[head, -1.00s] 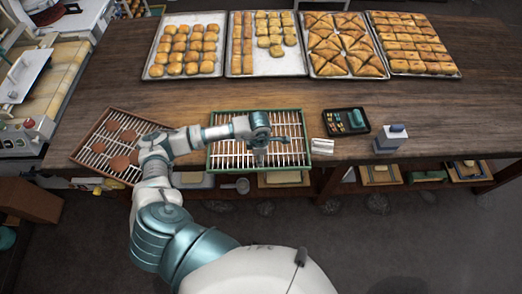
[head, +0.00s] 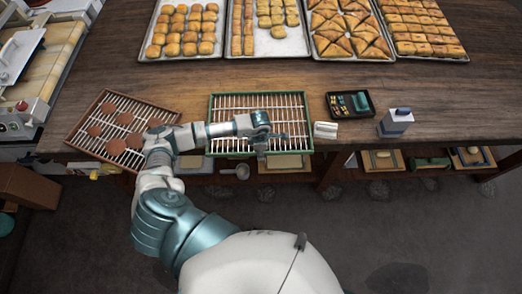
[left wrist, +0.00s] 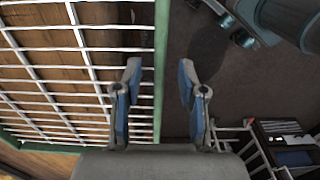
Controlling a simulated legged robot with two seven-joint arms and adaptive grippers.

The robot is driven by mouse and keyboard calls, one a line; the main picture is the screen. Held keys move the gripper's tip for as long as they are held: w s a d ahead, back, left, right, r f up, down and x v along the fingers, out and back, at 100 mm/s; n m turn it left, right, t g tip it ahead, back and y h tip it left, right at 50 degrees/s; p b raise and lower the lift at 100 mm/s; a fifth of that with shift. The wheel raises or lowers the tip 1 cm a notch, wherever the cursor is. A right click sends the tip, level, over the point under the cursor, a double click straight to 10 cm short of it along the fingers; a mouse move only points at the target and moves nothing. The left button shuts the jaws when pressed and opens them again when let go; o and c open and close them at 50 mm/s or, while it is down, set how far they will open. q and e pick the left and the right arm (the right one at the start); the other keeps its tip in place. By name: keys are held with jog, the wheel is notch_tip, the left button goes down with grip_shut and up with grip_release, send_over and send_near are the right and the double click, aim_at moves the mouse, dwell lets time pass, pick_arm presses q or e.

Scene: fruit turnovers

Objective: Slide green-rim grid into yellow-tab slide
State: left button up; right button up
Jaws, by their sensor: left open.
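The green-rim grid (head: 230,93) lies flat at the table's front edge, with pale bars and no pastries on it. My left gripper (head: 262,155) is over its front rim. In the left wrist view my left gripper (left wrist: 158,95) is open and empty. The grid's green rim (left wrist: 161,60) runs between the two fingers in the picture; I cannot tell if it is at fingertip depth. Under the table are shelves with boards, one of them yellowish (head: 285,163). My right gripper is not in view.
A brown-rim grid (head: 85,110) with several brown discs lies to the left. Pastry trays (head: 285,48) line the back. A small black tray (head: 370,111), a white block (head: 325,130) and a grey-and-blue box (head: 396,122) stand right. Floor in front is clear.

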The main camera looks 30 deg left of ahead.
pick_arm(q)
jog(key=shift+a+f, duration=0.1)
jog(key=shift+a, duration=0.2)
grip_shut()
jog(key=shift+s+d, duration=0.1)
jog(key=shift+d, duration=0.05)
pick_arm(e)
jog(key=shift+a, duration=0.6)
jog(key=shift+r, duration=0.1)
pick_arm(q)
notch_tip(320, 180, up, 2)
jog(key=shift+p, duration=0.65)
jog(key=shift+r+p, duration=0.95)
jog(key=shift+r, duration=0.65)
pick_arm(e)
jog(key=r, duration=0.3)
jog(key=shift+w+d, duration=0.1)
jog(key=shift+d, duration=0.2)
